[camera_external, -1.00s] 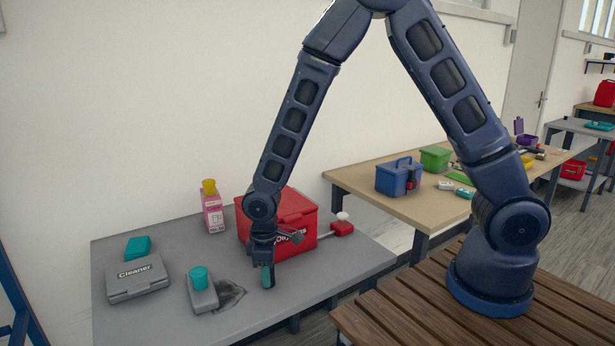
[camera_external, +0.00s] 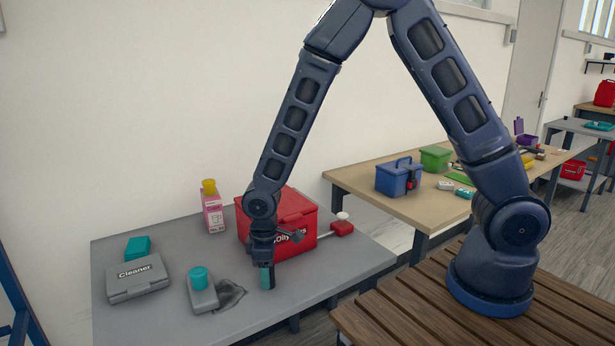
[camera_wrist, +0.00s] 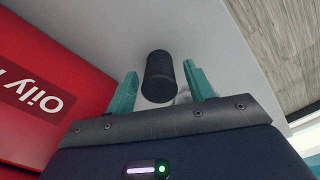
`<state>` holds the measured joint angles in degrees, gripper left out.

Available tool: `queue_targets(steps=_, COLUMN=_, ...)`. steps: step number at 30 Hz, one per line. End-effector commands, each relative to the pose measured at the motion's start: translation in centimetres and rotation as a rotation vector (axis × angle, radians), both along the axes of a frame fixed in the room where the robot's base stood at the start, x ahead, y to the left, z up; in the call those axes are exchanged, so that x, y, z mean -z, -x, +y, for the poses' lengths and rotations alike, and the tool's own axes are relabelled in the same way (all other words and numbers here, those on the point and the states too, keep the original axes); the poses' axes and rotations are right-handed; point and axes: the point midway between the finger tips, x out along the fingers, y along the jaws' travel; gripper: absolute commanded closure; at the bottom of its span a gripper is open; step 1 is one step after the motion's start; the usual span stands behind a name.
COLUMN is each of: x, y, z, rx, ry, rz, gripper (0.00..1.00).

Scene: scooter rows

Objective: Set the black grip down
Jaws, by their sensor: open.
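The black grip (camera_wrist: 158,77) is a short dark cylinder between the teal fingers of my gripper (camera_wrist: 161,70) in the wrist view. Gaps show on both sides of it, so the fingers are open and not clamped on it. In the external view my gripper (camera_external: 267,277) points straight down, low over the front right part of the grey table (camera_external: 330,270). The grip is hard to tell from the dark finger there. It appears to rest on the tabletop, though its underside is hidden.
A red oily rags box (camera_external: 295,215) stands close behind my gripper, and fills the left of the wrist view (camera_wrist: 40,90). The table's front edge is near on the right.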

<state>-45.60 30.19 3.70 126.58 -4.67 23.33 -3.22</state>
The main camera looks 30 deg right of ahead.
Motion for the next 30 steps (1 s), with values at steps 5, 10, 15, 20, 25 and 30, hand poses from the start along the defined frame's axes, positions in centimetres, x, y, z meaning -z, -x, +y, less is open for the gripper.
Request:
queue_targets(steps=5, x=-2.7, y=-0.1, z=0.0, rx=0.001, ry=-0.003, rz=-0.003, gripper=0.47)
queue_targets(steps=10, x=-5.6, y=-0.1, z=0.0, rx=0.0, ry=-0.003, rz=-0.003, gripper=0.47)
queue_targets(steps=15, x=-8.4, y=-0.1, z=0.0, rx=0.001, ry=-0.003, rz=-0.003, gripper=0.47)
queue_targets(steps=20, x=-10.3, y=0.0, z=0.0, rx=0.0, ry=-0.002, rz=-0.001, gripper=0.47)
queue_targets(steps=25, x=-11.2, y=0.0, z=0.0, rx=-0.001, ry=-0.001, rz=-0.001, gripper=0.47)
queue_targets(steps=30, x=-11.4, y=0.0, z=0.0, rx=0.0, ry=0.0, rz=0.0, gripper=0.47)
